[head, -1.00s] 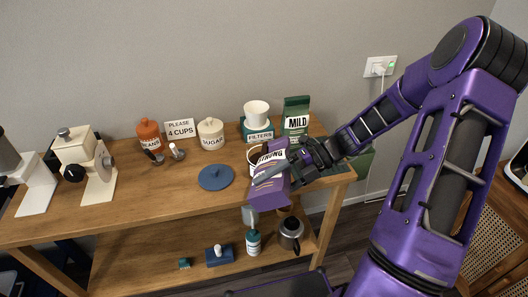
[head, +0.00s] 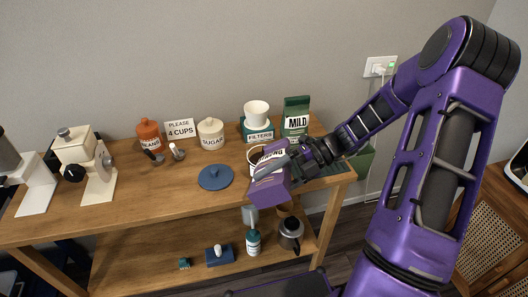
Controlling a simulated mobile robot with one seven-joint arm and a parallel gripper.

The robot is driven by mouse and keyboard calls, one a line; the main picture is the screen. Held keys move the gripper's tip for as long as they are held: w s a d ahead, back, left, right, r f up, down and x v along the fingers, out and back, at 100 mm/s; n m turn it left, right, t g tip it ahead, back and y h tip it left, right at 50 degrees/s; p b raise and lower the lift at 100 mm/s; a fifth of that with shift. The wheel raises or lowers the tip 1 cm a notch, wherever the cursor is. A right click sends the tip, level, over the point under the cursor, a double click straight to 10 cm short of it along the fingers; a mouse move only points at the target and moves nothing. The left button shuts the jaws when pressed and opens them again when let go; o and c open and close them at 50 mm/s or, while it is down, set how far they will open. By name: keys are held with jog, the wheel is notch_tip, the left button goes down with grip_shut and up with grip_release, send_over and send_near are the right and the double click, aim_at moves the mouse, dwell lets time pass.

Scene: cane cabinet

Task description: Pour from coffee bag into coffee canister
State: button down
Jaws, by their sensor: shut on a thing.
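My gripper (head: 298,163) is shut on the purple coffee bag (head: 268,190), whose label reads partly as "STRONG". The bag is tilted, with its base toward the camera and its top toward a white, open canister (head: 254,155). The canister stands on the table just behind the bag, and its lower part is hidden by the bag and gripper. I cannot tell whether any coffee is flowing. A blue round lid (head: 215,177) lies on the table to the left of the bag.
A green MILD bag (head: 295,117), a FILTERS box (head: 258,132) with a white cup, a SUGAR jar (head: 211,133), an orange BEANS jar (head: 149,134) and a sign (head: 180,129) stand along the back. A grinder (head: 80,160) is at left. Front middle tabletop (head: 150,205) is clear.

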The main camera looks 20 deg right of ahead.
jog(key=shift+w+d+r+m+g, duration=0.1)
jog(key=shift+w+r+m+g, duration=0.1)
jog(key=shift+r, duration=0.2)
jog(key=shift+w+r+m+g, duration=0.1)
jog(key=shift+r+m, duration=0.1)
jog(key=shift+r, duration=0.15)
dwell(4.4)
jog(key=shift+s+f, duration=0.15)
jog(key=shift+f, duration=0.15)
jog(key=shift+s+f+n+t+h, duration=0.2)
jog(key=shift+s+f+n+t, duration=0.05)
jog(key=shift+f+n+t, duration=0.3)
jog(key=shift+s+f+n+t+h, duration=0.2)
jog(key=shift+f+n+t, duration=0.2)
jog(key=shift+f, duration=0.25)
jog(key=shift+w+a+f+n, duration=0.1)
jog(key=shift+a+f+n, duration=0.1)
jog(key=shift+f+n, duration=0.05)
